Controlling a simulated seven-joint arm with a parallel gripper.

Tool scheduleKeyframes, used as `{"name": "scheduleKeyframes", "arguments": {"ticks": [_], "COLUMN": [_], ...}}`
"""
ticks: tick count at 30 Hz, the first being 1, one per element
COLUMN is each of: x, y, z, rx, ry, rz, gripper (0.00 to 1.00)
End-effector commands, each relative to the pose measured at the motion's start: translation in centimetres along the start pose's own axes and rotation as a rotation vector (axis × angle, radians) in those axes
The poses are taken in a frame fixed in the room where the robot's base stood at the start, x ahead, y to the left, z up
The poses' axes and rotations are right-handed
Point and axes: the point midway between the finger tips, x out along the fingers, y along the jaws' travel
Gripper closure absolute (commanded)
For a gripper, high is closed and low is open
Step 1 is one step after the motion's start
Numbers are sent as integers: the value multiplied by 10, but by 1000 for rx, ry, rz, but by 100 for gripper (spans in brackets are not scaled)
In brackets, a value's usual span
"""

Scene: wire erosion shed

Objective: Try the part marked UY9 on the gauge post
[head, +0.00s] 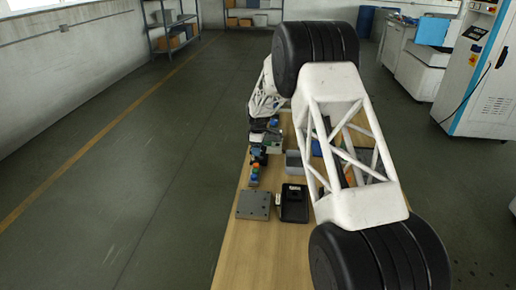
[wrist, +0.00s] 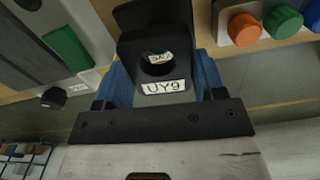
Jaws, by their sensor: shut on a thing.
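The part marked UY9 (wrist: 166,87) is black, with a round hole and a white label on its near face. It shows in the wrist view between the two blue fingers of my gripper (wrist: 163,72), which is shut on it. A small pale label with unclear lettering shows through or inside the hole. Whether the part touches anything below it cannot be told. In the head view my arm hides much of the bench, and the part cannot be made out there. I cannot pick out the gauge post for certain in either view.
Orange, green and blue round pieces (wrist: 284,23) stand at the wrist view's upper right, and a green block (wrist: 67,47) at left. On the wooden bench (head: 237,262) are a grey plate (head: 253,205), a black tray (head: 294,215) and a grey bin (head: 293,168). The bench's near end is clear.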

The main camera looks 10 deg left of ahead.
Motion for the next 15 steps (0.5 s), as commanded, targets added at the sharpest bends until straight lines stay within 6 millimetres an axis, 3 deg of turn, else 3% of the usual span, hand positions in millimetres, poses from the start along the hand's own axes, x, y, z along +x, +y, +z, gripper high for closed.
{"name": "scheduleKeyframes", "arguments": {"ticks": [15], "x": [3], "y": [0], "z": [0], "rx": [0], "ry": [0], "rz": [1], "gripper": [77]}}
